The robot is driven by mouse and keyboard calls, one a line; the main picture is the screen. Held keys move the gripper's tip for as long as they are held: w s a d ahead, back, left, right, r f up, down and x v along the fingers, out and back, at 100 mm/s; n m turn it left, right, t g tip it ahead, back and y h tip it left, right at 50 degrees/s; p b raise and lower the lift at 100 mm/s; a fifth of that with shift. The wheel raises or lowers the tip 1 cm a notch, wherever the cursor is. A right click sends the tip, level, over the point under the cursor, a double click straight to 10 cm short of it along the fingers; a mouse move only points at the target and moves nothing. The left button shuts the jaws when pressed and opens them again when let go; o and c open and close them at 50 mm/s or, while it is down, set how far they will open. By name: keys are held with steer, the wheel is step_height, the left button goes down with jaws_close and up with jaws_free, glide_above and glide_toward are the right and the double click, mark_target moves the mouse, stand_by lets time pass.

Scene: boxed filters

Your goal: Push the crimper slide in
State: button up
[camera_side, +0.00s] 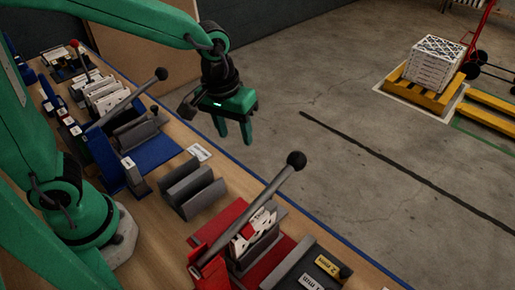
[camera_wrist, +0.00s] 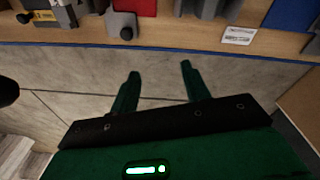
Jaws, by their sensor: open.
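My gripper (camera_side: 235,136) hangs in the air over the bench's far edge, fingers pointing down, apart and empty. In the wrist view its two green fingers (camera_wrist: 160,75) have only floor between them. A red crimper (camera_side: 222,222) with a long grey lever and black ball knob (camera_side: 296,160) stands on the bench, lower right of my gripper. White printed pieces (camera_side: 254,228) sit in it. A blue crimper (camera_side: 107,160) with a similar lever stands at left. I cannot tell which part is the slide; a grey block with a black knob (camera_wrist: 122,27) shows in the wrist view.
Grey V-shaped holders (camera_side: 190,187) stand between the crimpers. A block with a yellow label (camera_side: 328,266) is at lower right. A white card (camera_side: 199,152) lies near the bench's blue edge. Beyond is open floor, with a yellow pallet (camera_side: 425,90) far off.

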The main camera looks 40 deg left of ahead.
steer(key=s+a+r+m+t, duration=0.2)
steer(key=s+a+r, duration=0.4)
steer(key=a, duration=0.3)
steer(key=shift+s+a+t, duration=0.15)
steer(key=shift+s+t, duration=0.15)
steer(key=shift+s, duration=0.05)
stand_by(0.3)
steer(key=shift+f, duration=0.1)
